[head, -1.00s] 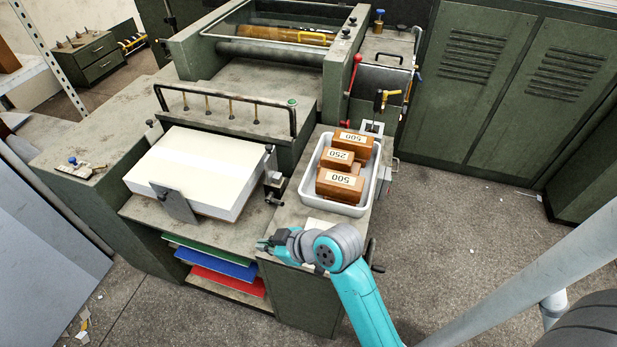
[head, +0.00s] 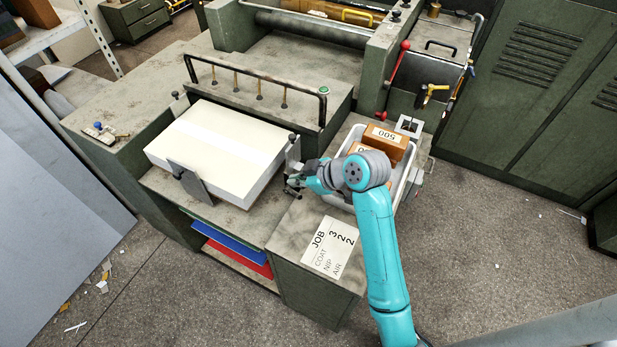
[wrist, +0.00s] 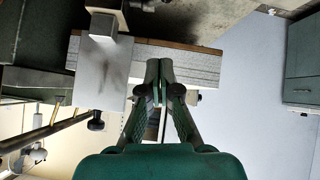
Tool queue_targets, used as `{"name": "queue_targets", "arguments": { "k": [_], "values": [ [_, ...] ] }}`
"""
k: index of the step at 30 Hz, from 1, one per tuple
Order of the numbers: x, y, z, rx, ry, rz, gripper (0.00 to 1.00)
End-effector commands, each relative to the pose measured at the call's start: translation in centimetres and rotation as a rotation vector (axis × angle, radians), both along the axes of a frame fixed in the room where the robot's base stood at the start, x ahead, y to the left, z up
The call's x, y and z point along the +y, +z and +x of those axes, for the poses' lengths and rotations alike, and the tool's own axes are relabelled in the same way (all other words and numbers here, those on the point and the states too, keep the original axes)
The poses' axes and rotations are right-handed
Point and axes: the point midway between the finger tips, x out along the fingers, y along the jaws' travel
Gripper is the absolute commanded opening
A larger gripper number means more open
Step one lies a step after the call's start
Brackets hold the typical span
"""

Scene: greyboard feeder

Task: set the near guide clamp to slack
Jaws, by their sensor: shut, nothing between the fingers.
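The paper stack (head: 215,140) lies on the feeder table. A grey side guide with its clamp (head: 293,153) stands at the stack's right side, with a dark knob on top. My gripper (head: 291,188) is shut and empty, its tips low beside this guide. The gripper partly hides the clamp's lower part, so its setting cannot be read. In the wrist view my closed fingertips (wrist: 159,75) are in front of the stack's layered edge (wrist: 195,66). A grey guide plate (wrist: 103,75) with a black knob (wrist: 96,123) is to their left.
A white tray (head: 408,185) with brown weight blocks (head: 389,142) is right of my gripper, partly behind my arm. A job card (head: 330,248) lies on the table's front right. A front stop plate (head: 188,184) leans at the stack. A rail (head: 256,88) runs behind.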

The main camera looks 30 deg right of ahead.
Motion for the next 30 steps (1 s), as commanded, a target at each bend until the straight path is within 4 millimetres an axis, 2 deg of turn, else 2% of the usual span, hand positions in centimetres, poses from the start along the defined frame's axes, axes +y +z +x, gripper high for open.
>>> {"name": "queue_targets", "arguments": {
  "k": [5, 13, 30],
  "values": [
    [1.4, -2.3, 2.0, 0.002, 0.001, 0.0, 0.0],
    [-0.1, -5.2, 1.2, 0.001, -0.002, 0.0, 0.0],
    [-0.5, -6.0, 0.9, -0.016, -0.001, 0.014, 0.0]
  ]
}}
